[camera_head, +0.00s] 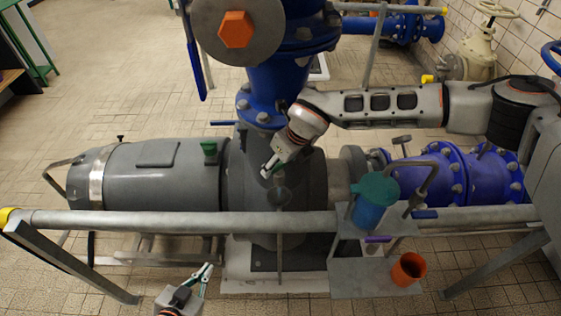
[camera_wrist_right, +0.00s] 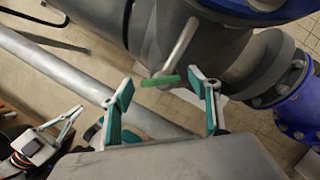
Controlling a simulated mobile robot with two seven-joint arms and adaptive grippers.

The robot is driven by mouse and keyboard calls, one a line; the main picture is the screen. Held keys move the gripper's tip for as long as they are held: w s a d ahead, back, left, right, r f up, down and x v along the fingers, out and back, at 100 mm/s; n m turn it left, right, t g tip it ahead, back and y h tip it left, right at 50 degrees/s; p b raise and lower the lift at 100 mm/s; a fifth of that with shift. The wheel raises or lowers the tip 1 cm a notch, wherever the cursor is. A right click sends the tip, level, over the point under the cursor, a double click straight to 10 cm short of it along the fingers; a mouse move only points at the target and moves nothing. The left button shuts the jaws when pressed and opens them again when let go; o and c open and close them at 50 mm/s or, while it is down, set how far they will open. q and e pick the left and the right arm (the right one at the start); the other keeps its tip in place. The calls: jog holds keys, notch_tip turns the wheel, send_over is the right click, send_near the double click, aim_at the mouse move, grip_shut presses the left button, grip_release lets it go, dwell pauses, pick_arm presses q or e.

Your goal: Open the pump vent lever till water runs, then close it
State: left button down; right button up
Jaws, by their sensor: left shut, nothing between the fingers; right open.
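The pump (camera_head: 165,175) is a grey machine lying behind the rail in the head view. In the right wrist view a short green lever (camera_wrist_right: 160,81) sits below a bent grey metal pipe (camera_wrist_right: 181,45) on the dark pump body. My right gripper (camera_wrist_right: 163,98) is open, with the lever in view between its fingertips and nothing held. In the head view my right gripper (camera_head: 268,170) is over the pump's middle and hides the lever. My left gripper (camera_head: 207,268) is shut and empty at the bottom, in front of the rail. No running water shows.
A grey rail (camera_head: 180,222) crosses in front of the pump. A bracket on the rail carries a blue cup with a teal lid (camera_head: 377,188) and an orange cup (camera_head: 407,269). Open tiled floor lies at left.

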jog(key=c, duration=1.1)
jog(key=shift+f+m+b, duration=0.15)
jog(key=shift+m+b, duration=0.45)
jog(key=shift+b, duration=0.1)
jog(key=shift+s+a+m+t+h+b, duration=0.15)
jog(key=shift+m+t+h+b, duration=0.25)
jog(key=shift+m+b, duration=0.6)
jog(key=m+h, duration=0.1)
jog(key=m, duration=0.1)
jog(key=shift+m+b, duration=0.3)
jog(key=shift+a+m+h+b, duration=0.1)
jog(key=shift+m+h+b, duration=0.35)
jog(key=shift+m, duration=0.65)
jog(key=shift+r, duration=0.2)
